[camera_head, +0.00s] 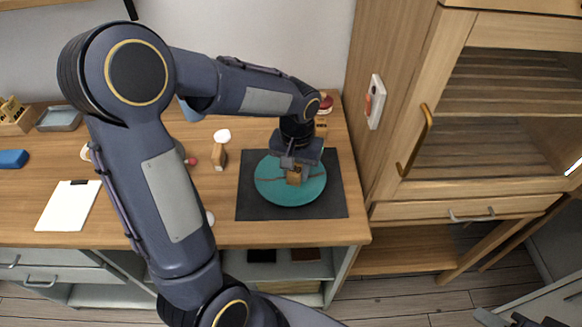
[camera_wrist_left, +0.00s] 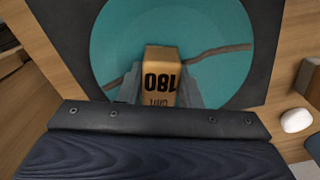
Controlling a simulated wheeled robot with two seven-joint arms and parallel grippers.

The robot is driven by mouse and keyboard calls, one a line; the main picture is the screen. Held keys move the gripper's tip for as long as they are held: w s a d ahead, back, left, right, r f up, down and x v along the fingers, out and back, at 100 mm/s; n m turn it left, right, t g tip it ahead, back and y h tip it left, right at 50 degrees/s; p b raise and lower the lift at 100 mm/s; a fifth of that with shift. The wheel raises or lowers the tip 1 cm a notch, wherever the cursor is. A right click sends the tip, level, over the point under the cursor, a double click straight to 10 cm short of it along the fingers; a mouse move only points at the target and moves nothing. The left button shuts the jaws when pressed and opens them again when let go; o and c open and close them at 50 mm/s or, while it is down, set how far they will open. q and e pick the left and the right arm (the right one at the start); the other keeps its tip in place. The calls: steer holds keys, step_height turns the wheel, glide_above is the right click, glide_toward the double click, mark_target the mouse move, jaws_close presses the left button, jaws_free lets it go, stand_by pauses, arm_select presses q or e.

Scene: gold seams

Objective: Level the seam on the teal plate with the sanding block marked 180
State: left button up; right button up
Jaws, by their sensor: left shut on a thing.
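The teal plate (camera_head: 275,192) lies on a dark mat (camera_head: 333,205) on the wooden bench. A brown seam (camera_wrist_left: 222,51) crosses the plate as an uneven line. My left gripper (camera_head: 299,170) is over the middle of the plate, shut on the sanding block (camera_head: 293,178). In the left wrist view the block (camera_wrist_left: 162,80) shows the number 180 upside down between the fingers, and it covers the middle of the seam. I cannot tell whether the block touches the plate. Dark parts at the lower right edge of the head view may be my right gripper (camera_head: 535,321), mostly cut off.
Another block (camera_head: 219,158) stands left of the mat, near a white rounded thing (camera_head: 222,136). A clipboard (camera_head: 69,205) and a blue thing (camera_head: 13,159) lie at the left. A wooden cabinet (camera_head: 400,190) rises right of the bench. More small items stand behind the plate, partly hidden by my arm.

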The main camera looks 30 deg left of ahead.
mark_target(278, 181)
arm_select(q)
steer(key=shift+d+f, duration=0.1)
steer(key=shift+d, duration=0.2)
steer(key=shift+w+d, duration=0.3)
steer(key=shift+w, duration=0.4)
steer(key=shift+w+r+p, duration=0.2)
steer(key=shift+w+p, duration=0.05)
steer(key=shift+p, duration=0.05)
steer(key=shift+s+d, duration=0.2)
steer(key=shift+s, duration=0.25)
steer(key=shift+w+a+f, duration=0.1)
steer(key=shift+w+a, duration=0.05)
steer(key=shift+a, duration=0.1)
steer(key=shift+s+d, duration=0.15)
steer(key=shift+s, duration=0.05)
steer(key=shift+w+f, duration=0.1)
steer(key=shift+w, duration=0.05)
steer(key=shift+s+d, duration=0.15)
steer(key=shift+s, duration=0.35)
steer(key=shift+w+a, duration=0.1)
steer(key=shift+a, duration=0.8)
steer(key=shift+s+a, duration=0.45)
steer(key=shift+s, duration=0.3)
steer(key=shift+a, duration=0.85)
steer(key=shift+s+a, duration=0.2)
steer(key=shift+s, duration=0.3)
steer(key=shift+s+a, duration=0.15)
steer(key=shift+s, duration=0.3)
